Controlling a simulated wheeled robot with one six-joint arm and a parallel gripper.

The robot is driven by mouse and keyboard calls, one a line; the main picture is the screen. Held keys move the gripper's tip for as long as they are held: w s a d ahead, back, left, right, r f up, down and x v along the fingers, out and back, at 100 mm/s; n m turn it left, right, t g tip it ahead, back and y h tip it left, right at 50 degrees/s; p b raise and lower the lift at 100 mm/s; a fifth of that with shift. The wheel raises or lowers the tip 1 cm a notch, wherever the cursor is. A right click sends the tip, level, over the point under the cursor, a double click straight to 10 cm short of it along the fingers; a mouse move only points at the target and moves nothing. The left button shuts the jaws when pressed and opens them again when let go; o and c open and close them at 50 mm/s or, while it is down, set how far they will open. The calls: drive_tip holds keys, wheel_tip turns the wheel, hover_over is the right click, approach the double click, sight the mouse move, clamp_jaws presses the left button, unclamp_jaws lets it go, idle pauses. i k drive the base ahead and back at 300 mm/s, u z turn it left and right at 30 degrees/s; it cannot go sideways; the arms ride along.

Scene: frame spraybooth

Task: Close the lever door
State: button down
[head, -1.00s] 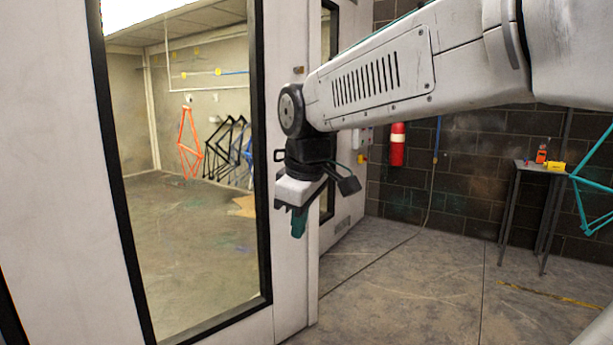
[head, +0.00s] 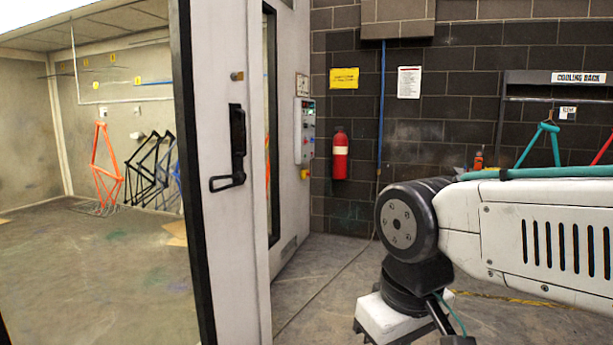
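The lever door is a white panel (head: 225,255) with a large black-framed window, filling the left of the head view. Its black lever handle (head: 237,150) is on the white strip near the door's right edge. I cannot tell from this angle whether the door stands ajar or sits flush in its frame. My gripper (head: 395,325) is low, right of the door and apart from the handle, pointing downward. Its fingers are mostly cut off by the bottom edge, so their opening is not shown.
Behind the door edge, a white booth wall carries a control panel (head: 305,130). A red fire extinguisher (head: 340,153) hangs on the dark block wall. A rack with bike frames (head: 541,145) is at the right. Bare floor (head: 310,285) lies between door and arm.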

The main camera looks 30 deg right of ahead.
sight(220, 124)
drive_tip(key=z, duration=0.3)
drive_tip(key=i, duration=0.75)
drive_tip(key=u, duration=0.4)
drive_tip(key=i, duration=0.75)
drive_tip(key=u, duration=0.65)
